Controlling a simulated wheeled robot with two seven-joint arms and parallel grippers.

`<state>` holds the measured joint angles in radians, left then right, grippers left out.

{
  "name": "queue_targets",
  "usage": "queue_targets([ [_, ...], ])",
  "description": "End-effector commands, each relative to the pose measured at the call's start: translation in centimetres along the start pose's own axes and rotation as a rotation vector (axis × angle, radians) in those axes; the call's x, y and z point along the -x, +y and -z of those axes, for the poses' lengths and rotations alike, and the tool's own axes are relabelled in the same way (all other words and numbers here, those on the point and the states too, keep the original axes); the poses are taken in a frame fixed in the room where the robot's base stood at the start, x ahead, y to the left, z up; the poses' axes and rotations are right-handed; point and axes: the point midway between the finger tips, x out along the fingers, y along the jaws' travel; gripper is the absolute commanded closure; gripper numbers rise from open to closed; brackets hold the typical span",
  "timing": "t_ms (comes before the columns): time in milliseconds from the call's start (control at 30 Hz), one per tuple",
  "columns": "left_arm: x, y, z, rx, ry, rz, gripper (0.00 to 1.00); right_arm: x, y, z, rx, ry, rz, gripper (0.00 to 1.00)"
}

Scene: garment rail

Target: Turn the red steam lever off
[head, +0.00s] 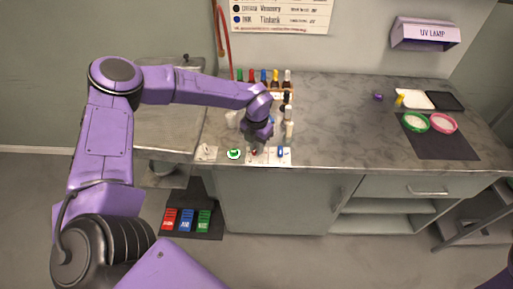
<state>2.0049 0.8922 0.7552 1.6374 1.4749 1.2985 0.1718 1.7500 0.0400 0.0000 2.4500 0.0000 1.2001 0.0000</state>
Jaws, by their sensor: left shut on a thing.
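The red steam lever (254,153) is a small red piece on a white plate at the front edge of the grey counter. My left gripper (256,146) reaches down over it from behind and is shut on it. The fingers hide most of the lever, so its exact angle cannot be told. A green knob (234,153) sits just left of it and a blue lever (280,152) just right. My right gripper is out of view.
A rack of coloured bottles (265,77) stands behind my left gripper, with pale bottles (289,128) close on its right. The counter (345,125) is clear further right, up to green and pink round dishes (415,122) on a dark mat. Coloured pedals (186,220) lie on the floor.

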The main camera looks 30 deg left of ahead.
Motion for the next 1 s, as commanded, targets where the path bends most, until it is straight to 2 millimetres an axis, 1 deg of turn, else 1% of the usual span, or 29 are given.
queue_targets([
  [33,-0.3,0.0,-0.1,0.038,-0.005,0.000,1.00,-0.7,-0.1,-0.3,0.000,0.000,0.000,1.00],
  [100,-0.3,0.0,-0.2,0.098,-0.006,0.000,1.00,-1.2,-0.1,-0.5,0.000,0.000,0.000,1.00],
  [500,-0.2,0.0,-0.1,0.418,-0.006,0.001,1.00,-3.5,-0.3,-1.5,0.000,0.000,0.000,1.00],
  [700,-0.1,0.1,-0.1,0.523,-0.006,0.001,1.00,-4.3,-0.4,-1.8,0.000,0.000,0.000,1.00],
  [1000,0.1,0.1,-0.2,0.595,-0.007,0.001,1.00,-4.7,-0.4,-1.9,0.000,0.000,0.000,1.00],
])
